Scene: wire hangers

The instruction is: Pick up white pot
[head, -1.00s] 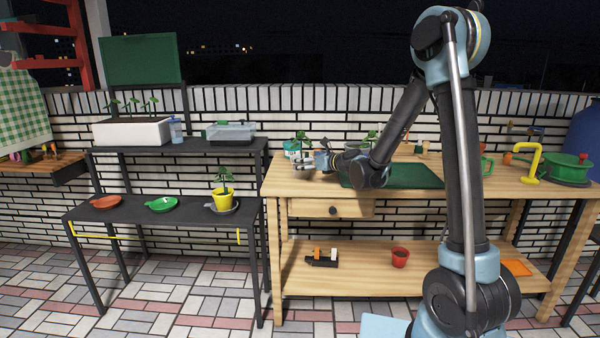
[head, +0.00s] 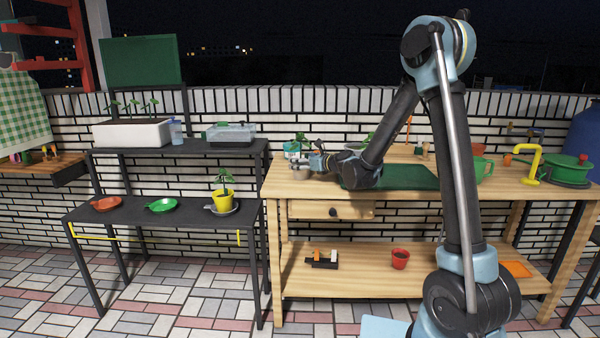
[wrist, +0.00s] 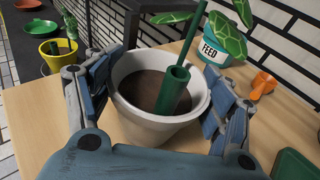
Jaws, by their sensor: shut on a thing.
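The white pot (wrist: 150,125) stands upright on the wooden bench, filled with dark soil. A green tube (wrist: 173,90) and a thin green stem rise from it. My gripper (wrist: 150,95) has a blue-grey finger on each side of the pot and is shut on it. In the head view my gripper (head: 311,165) is at the left end of the bench, with the pot (head: 300,173) small and partly hidden by the fingers. Whether the pot's base touches the bench cannot be seen.
A can marked FEED (wrist: 214,47) stands just behind the pot, with green leaves above it. An orange object (wrist: 262,85) lies to its right. A green mat (head: 405,178) lies right of the gripper. A yellow pot (head: 222,202) stands on the dark shelf at left.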

